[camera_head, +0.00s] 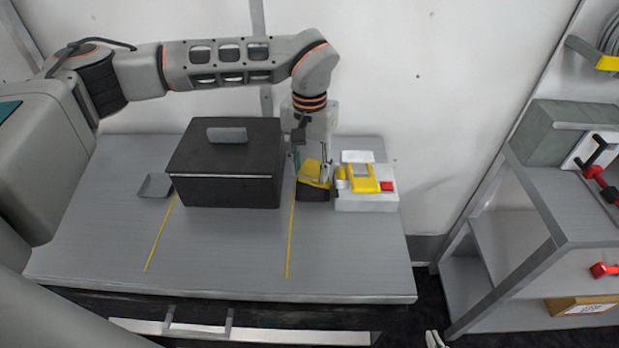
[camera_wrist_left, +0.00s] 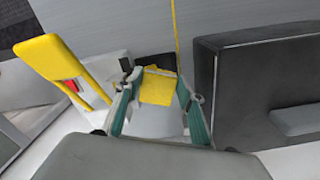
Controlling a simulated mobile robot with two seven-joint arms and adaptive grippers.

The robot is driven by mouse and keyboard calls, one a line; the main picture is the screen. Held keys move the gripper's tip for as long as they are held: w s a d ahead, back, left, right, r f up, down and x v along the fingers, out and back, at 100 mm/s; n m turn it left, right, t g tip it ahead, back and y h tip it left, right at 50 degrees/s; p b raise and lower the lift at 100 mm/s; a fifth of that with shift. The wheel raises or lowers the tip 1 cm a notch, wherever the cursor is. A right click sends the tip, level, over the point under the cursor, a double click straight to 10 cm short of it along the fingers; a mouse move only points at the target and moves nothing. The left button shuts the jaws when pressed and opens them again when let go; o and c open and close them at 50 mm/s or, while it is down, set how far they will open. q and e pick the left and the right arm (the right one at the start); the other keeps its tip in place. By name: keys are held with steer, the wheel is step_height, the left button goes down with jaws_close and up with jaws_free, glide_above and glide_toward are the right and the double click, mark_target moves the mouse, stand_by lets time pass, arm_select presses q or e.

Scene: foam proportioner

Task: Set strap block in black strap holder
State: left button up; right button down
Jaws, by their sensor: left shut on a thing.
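My left gripper (camera_head: 312,170) points down between the black box and the white unit. It is shut on the yellow strap block (camera_head: 311,174), which also shows between the fingertips in the left wrist view (camera_wrist_left: 158,86). The black strap holder (camera_head: 312,195) is directly below the block at the table's back right. A dark part of it shows past the block in the left wrist view (camera_wrist_left: 157,62). The block looks tilted over the holder; I cannot tell whether it is seated. What seems to be my right gripper (camera_head: 434,340) barely shows at the bottom edge.
A black lidded box (camera_head: 227,180) stands close left of the gripper. A white unit with a yellow frame and red button (camera_head: 366,202) stands close right. A small grey tray (camera_head: 155,186) lies left of the box. The table front is clear. A shelf (camera_head: 535,232) stands at right.

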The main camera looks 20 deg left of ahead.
mark_target(309, 173)
arm_select(q)
steer(key=shift+f, duration=1.75)
steer(key=shift+f, duration=0.2)
steer(key=o, duration=1.1)
steer(key=shift+o, duration=0.2)
step_height(309, 173, up, 12)
steer(key=shift+r+b, duration=0.2)
steer(key=shift+b, duration=0.1)
